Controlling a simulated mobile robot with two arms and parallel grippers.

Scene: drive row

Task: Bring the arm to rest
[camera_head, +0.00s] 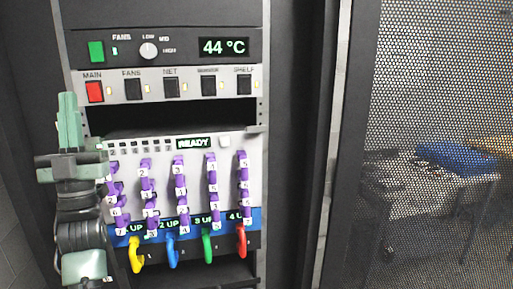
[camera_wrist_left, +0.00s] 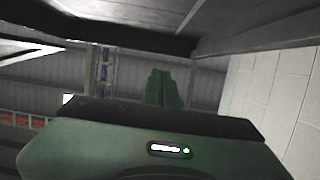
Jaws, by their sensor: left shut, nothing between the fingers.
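My left gripper (camera_head: 69,122) is at the left of the head view, pointing up, in front of the rack's left edge. Its green fingers are together with nothing between them. In the left wrist view the shut fingers (camera_wrist_left: 162,88) show beyond the green gripper body, with the ceiling behind them. My left arm hangs below the gripper and hides part of the rack's lower left. My right gripper is not in view.
The rack holds a fan panel (camera_head: 177,46) reading 44 °C, a switch row with a red MAIN switch (camera_head: 94,92), and a READY panel (camera_head: 226,150) with purple handles. Yellow, blue, green and red loops hang below. A perforated door (camera_head: 430,90) stands at right; a blue item (camera_head: 455,157) lies behind it.

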